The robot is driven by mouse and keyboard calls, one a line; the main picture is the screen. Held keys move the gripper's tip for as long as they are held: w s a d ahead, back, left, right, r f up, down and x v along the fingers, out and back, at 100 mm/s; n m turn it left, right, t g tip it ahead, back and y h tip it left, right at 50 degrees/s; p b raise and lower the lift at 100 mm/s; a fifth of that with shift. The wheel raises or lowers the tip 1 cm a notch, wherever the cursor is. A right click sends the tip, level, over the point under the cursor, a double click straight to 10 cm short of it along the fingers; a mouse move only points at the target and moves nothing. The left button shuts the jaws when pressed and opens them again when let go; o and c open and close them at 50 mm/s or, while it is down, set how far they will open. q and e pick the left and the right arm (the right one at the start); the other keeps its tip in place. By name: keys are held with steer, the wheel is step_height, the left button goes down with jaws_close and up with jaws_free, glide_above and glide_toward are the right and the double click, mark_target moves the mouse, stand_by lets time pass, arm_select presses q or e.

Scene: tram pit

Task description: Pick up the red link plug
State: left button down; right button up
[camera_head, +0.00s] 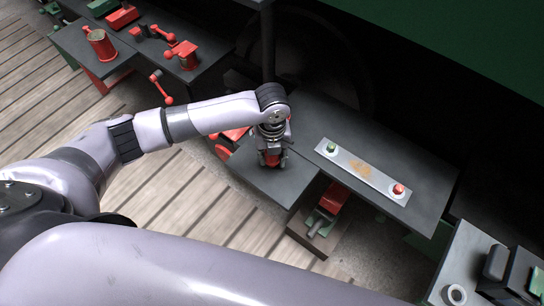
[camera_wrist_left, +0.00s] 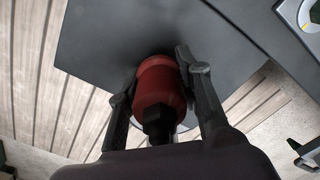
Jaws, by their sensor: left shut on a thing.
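The red link plug (camera_wrist_left: 160,82) is a red cylinder with a dark fitting at its near end. In the left wrist view it sits between the two fingers of my left gripper (camera_wrist_left: 158,88), which is shut on it. In the head view my left gripper (camera_head: 272,160) points down over the dark table (camera_head: 280,185), and a bit of the red plug (camera_head: 271,158) shows between the fingers. I cannot tell whether the plug touches the tabletop. My right gripper is not in view.
A pale plate (camera_head: 360,172) with a green button (camera_head: 332,147) and a red button (camera_head: 398,189) lies on the table to the right. A red vice-like tool (camera_head: 328,205) is below the table edge. Another table with a red can (camera_head: 100,44) and red-handled parts (camera_head: 185,52) stands at upper left.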

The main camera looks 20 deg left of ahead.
arm_select(q)
step_height(320, 180, up, 19)
steer(key=s+a+n, duration=0.3)
steer(key=s+n, duration=0.1)
steer(key=n, duration=1.1)
steer(key=s+a+n, duration=0.3)
steer(key=s+n, duration=0.1)
steer(key=n, duration=1.2)
steer(key=shift+r, duration=0.4)
steer(key=shift+w, duration=0.15)
